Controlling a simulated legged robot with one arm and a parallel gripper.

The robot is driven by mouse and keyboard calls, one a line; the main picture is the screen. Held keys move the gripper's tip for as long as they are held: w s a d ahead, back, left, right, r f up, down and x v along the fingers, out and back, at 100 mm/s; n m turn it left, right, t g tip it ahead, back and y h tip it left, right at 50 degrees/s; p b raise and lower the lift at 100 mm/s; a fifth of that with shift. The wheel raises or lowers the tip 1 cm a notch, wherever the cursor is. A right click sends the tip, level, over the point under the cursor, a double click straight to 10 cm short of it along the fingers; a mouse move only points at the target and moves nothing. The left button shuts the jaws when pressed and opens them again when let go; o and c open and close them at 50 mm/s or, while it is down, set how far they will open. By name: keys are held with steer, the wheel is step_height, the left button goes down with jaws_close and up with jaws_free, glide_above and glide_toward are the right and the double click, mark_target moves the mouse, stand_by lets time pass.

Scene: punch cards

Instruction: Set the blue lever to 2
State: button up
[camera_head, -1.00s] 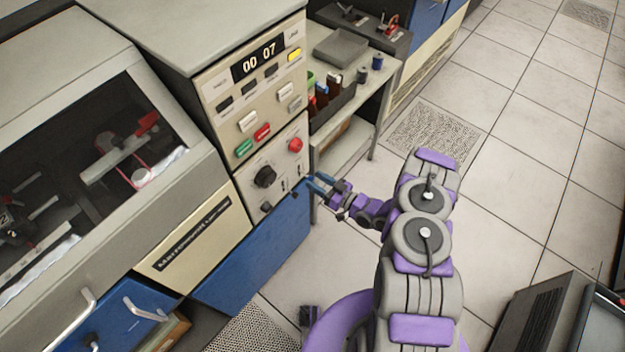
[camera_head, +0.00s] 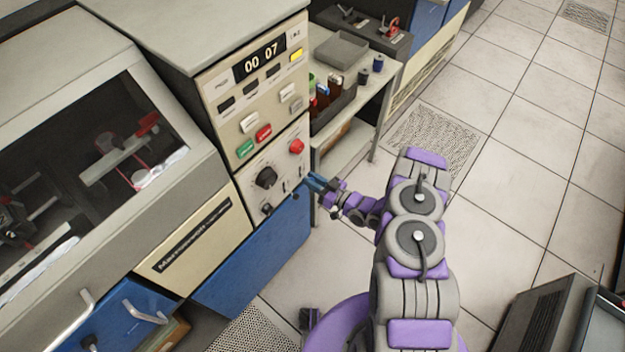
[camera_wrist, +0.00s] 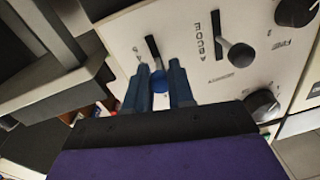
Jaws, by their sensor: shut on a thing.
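The blue lever (camera_wrist: 159,80) has a round blue knob at the lower end of a black slot in the cream control panel (camera_wrist: 118,33), as seen in the wrist view. My gripper (camera_wrist: 160,70) has its two blue fingers on either side of this knob and is shut on it. In the head view my gripper (camera_head: 312,183) is at the lower right edge of the panel and hides the lever. The marks beside the slot are too small and partly covered to read which number the lever stands at.
A black-knobbed lever (camera_wrist: 238,55) sits in the neighbouring slot, close to my fingers. A black dial (camera_head: 266,177) and a red button (camera_head: 296,146) are on the same panel. A shelf (camera_head: 372,112) with bottles stands to the right.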

jaws_close()
steer(key=shift+r, duration=0.1)
